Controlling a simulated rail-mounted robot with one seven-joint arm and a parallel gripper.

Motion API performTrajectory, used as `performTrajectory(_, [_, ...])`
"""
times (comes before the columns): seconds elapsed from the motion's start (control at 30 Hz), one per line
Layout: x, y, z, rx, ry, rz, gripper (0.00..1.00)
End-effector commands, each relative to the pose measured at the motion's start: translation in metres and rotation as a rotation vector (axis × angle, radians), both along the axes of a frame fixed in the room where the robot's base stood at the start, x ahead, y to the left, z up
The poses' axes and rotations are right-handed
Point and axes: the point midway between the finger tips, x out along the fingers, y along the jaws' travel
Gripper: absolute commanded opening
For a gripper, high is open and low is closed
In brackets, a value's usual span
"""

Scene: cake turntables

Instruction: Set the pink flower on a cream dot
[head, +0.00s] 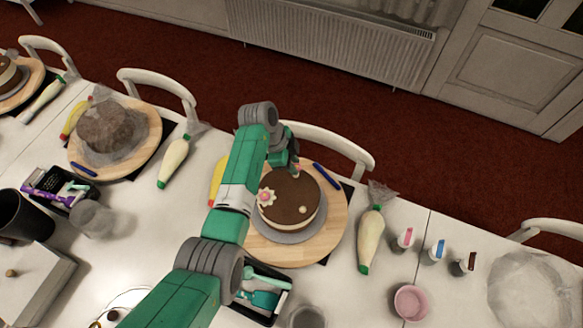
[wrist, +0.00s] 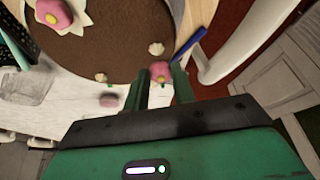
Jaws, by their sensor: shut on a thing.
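My gripper (wrist: 160,80) is shut on a pink flower (wrist: 160,72) with a yellow centre, held between the two fingertips. In the head view my gripper (head: 291,166) is at the back edge of the chocolate-topped cake (head: 287,185). In the wrist view a cream dot (wrist: 155,48) lies on the brown top just beyond the held flower. A second cream dot (wrist: 100,77) is near the cake's edge. Another pink flower (wrist: 54,12) sits on a white petal-shaped base, also seen in the head view (head: 265,197). A cream dot (head: 304,210) shows there too.
The cake stands on a round wooden turntable (head: 333,232). A blue pen (head: 326,175) lies at its back right rim. A piping bag (head: 371,240), small bottles and a pink bowl (head: 410,302) stand to the right. A white chair (head: 340,142) is behind.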

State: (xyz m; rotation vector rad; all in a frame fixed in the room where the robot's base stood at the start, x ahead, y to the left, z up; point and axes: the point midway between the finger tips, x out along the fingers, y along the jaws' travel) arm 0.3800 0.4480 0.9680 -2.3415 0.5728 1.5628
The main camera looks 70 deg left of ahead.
Motion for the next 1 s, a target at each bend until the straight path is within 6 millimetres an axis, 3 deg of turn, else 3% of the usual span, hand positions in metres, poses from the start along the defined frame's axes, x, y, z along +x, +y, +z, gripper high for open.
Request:
performTrajectory(0.03, [-0.003, -0.001, -0.014, -0.006, 0.004, 0.002, 0.05])
performTrajectory(0.13, [-0.003, 0.000, -0.028, -0.003, 0.003, 0.003, 0.05])
performTrajectory(0.53, [-0.003, 0.000, -0.036, -0.003, 0.003, 0.002, 0.05])
performTrajectory(0.57, [-0.003, 0.000, -0.036, -0.002, 0.002, 0.002, 0.27])
performTrajectory(0.67, [-0.003, 0.000, -0.034, -0.002, 0.002, 0.002, 0.47])
performTrajectory(1.0, [-0.003, 0.000, -0.027, -0.001, 0.002, 0.002, 0.47])
